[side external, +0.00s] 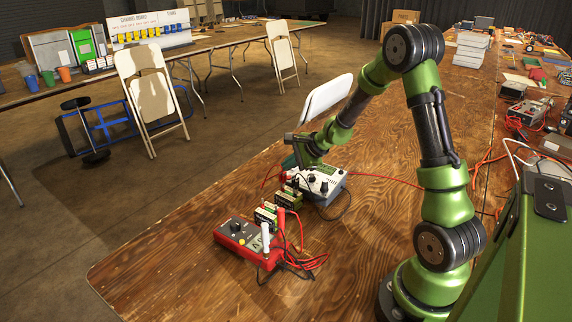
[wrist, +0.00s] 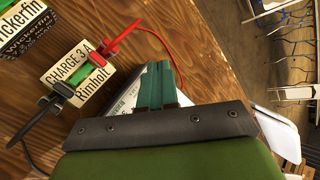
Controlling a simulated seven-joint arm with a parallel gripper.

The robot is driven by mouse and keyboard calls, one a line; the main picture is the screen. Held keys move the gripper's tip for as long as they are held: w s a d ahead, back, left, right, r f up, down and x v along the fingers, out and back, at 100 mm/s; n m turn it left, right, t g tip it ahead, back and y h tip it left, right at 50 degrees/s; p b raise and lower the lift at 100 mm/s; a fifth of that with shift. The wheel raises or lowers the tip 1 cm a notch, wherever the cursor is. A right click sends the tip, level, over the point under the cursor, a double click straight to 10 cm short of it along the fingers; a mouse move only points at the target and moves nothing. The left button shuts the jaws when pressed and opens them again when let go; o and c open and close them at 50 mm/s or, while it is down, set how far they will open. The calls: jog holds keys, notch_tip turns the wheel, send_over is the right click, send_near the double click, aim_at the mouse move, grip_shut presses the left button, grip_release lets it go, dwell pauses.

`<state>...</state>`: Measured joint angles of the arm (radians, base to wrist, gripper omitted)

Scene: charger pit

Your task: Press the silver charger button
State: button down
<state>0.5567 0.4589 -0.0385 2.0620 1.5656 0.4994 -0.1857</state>
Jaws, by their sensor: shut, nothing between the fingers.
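The silver charger (side external: 325,190) is a pale grey box with black knobs and a small display, standing on the wooden table in the side view. My gripper (side external: 290,161) is at its back left, over or close to the box; I cannot tell whether it touches. In the wrist view my gripper's teal fingers (wrist: 158,88) are together and empty. Part of a pale labelled box, apparently the charger (wrist: 126,103), shows beside and behind them. The button itself is hidden or too small to make out.
A battery labelled "CHARGE 3 A Rimholt" (wrist: 78,72) has a red clip (wrist: 122,38) and a black clip (wrist: 42,115) on it. A red meter (side external: 240,238) with leads stands nearer the front. Cables lie around the charger. Bare table lies right of them.

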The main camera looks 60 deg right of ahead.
jog(key=shift+d+f, duration=0.15)
jog(key=shift+f, duration=0.4)
jog(key=shift+f, duration=0.1)
dwell(1.6)
jog(key=shift+f, duration=0.3)
jog(key=shift+d+f, duration=0.1)
jog(key=shift+f, duration=0.25)
dwell(0.8)
jog(key=shift+r, duration=0.75)
jog(key=shift+a+r, duration=0.2)
jog(key=shift+r, duration=0.65)
jog(key=shift+a+r, duration=0.2)
jog(key=shift+r, duration=0.6)
jog(key=shift+a+r, duration=0.2)
jog(key=shift+r, duration=0.65)
